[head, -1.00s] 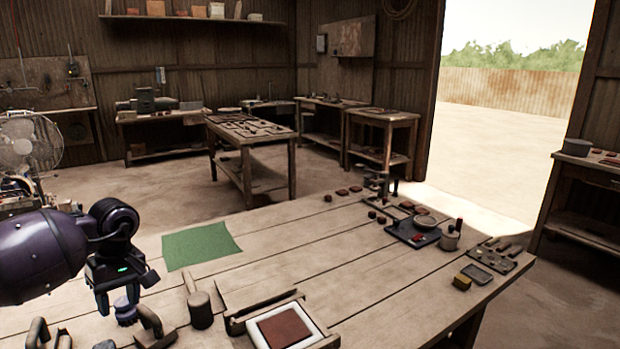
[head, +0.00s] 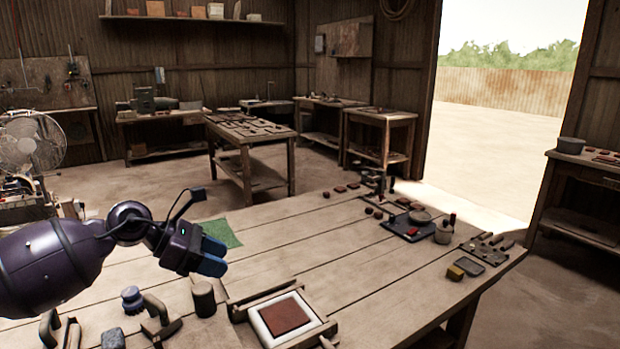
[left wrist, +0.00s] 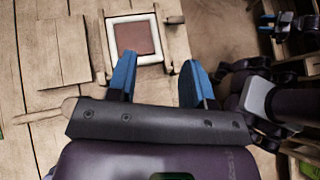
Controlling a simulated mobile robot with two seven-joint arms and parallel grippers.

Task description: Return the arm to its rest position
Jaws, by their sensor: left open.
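My left gripper (head: 212,256) is raised over the table's left half, its blue fingers apart and empty. It also shows in the left wrist view (left wrist: 158,74), with bare table and a tile frame between and beyond the fingers. A small blue-grey knobbed tool (head: 131,299) stands on the table, apart from the gripper. The wooden frame (head: 240,309) holds a white tray with a red-brown square tile (head: 286,317). In the left wrist view, part of my right arm with small blue fingers (left wrist: 267,23) shows at the upper right; its opening is unclear.
A dark mat (head: 408,229) with small items lies at the right. The table's middle is clear.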

